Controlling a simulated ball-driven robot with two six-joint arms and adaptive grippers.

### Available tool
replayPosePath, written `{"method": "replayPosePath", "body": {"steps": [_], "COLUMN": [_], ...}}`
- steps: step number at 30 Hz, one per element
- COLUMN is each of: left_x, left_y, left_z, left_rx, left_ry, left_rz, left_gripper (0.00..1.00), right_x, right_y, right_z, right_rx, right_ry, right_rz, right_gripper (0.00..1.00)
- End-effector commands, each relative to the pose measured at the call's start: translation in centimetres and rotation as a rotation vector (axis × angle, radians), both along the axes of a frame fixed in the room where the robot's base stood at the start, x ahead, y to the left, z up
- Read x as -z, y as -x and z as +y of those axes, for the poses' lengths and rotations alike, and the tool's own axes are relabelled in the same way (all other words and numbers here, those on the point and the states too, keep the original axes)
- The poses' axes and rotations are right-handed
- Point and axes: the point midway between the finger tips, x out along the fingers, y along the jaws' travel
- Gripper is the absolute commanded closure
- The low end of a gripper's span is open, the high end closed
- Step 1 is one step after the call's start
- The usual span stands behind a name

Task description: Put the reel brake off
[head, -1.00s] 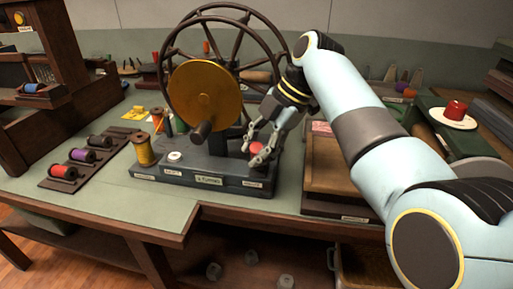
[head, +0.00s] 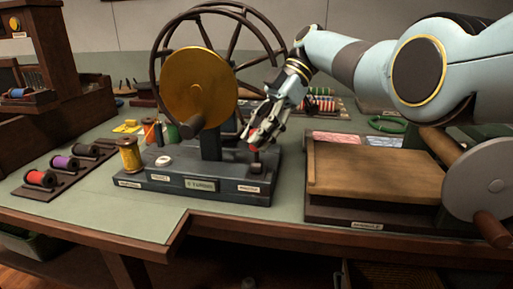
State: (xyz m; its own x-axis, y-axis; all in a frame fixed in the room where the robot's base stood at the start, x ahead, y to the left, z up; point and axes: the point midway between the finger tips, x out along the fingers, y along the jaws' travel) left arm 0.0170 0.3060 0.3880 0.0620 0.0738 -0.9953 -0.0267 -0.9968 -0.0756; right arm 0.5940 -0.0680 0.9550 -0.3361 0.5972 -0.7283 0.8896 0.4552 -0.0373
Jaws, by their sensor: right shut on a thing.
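The reel machine has a gold disc (head: 199,87) and a large dark spoked wheel behind it, on a dark base (head: 150,184) with small labels. A red knob (head: 254,149) on a short dark stem (head: 257,163) stands at the base's right end, above a label. My right gripper (head: 257,143) comes down from the upper right and is shut on the red knob. Its fingers hide most of the knob. I cannot tell from the picture which setting the lever is in. My left gripper is not in view.
A rack of spools (head: 63,163) lies at the left. A wooden board device (head: 374,172) with a grey wheel (head: 484,181) stands close at the right.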

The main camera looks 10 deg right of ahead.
Motion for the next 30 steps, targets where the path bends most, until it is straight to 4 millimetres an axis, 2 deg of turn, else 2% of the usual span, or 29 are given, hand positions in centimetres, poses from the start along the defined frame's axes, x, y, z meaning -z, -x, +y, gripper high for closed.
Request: {"method": "replayPosePath", "body": {"steps": [8, 9, 14, 26, 30], "left_x": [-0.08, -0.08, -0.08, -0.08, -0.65], "left_y": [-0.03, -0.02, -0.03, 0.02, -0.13], "left_z": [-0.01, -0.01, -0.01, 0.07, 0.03], "left_rx": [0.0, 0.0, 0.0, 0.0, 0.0], "left_ry": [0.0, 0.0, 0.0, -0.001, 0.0], "left_rz": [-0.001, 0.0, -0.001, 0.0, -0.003], "left_gripper": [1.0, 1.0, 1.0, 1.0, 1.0], "right_x": [-0.13, -0.13, -0.1, -0.05, -0.22], "right_y": [-0.11, -0.11, -0.06, -0.01, 0.09], "right_z": [-0.02, -0.03, -0.03, -0.02, 0.03], "right_rx": [0.003, 0.003, 0.002, 0.001, 0.001], "right_ry": [0.0, 0.0, 0.001, 0.001, 0.004], "right_rz": [-0.004, -0.004, -0.003, -0.001, -0.008], "right_gripper": [1.0, 0.68, 0.48, 0.48, 0.48]}}
